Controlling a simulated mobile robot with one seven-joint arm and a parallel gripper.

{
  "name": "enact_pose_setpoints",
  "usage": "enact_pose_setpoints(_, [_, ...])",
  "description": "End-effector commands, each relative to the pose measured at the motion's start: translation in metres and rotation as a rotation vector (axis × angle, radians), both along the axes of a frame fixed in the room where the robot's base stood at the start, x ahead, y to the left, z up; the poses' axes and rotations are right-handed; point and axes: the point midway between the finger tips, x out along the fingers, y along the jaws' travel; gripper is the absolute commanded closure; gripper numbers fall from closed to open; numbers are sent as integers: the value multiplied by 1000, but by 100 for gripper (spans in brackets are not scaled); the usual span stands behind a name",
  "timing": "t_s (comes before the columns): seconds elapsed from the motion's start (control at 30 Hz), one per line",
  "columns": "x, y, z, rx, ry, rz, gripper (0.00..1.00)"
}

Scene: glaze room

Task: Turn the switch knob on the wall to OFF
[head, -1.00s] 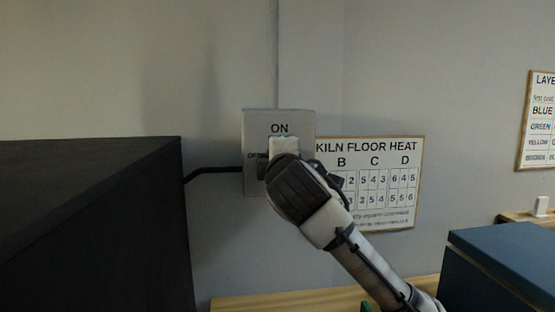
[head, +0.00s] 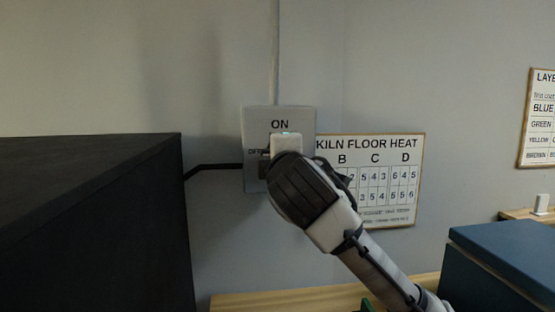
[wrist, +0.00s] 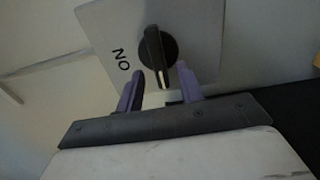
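The switch plate (head: 252,118) is a grey box on the wall, with ON at its top and OFF at its left. Its black knob (wrist: 155,50) shows clearly in the wrist view. The knob's white mark is at its lower end there, about a quarter turn from the word ON, on the side where OFF lies. OFF is hidden in that view. My gripper (wrist: 160,68) is open and empty in front of the plate. Its purple fingers stand on either side of the knob's marked end, with gaps showing. In the head view my gripper (head: 285,143) covers most of the knob.
A large dark box (head: 90,220) stands at the left, with a black conduit (head: 215,167) running to the switch. A KILN FLOOR HEAT chart (head: 395,185) hangs just right of the switch. A blue box (head: 505,260) is at the lower right, near a wooden surface (head: 290,300).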

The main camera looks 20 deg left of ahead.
Motion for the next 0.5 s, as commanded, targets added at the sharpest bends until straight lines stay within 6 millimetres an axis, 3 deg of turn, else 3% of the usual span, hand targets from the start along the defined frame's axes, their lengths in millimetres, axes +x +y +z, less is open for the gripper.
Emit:
enact_pose_setpoints(0.3, [-68, -28, -3, -2, -4, 0, 63])
enact_pose_setpoints(0.5, [-95, -40, -2, -1, -2, 0, 63])
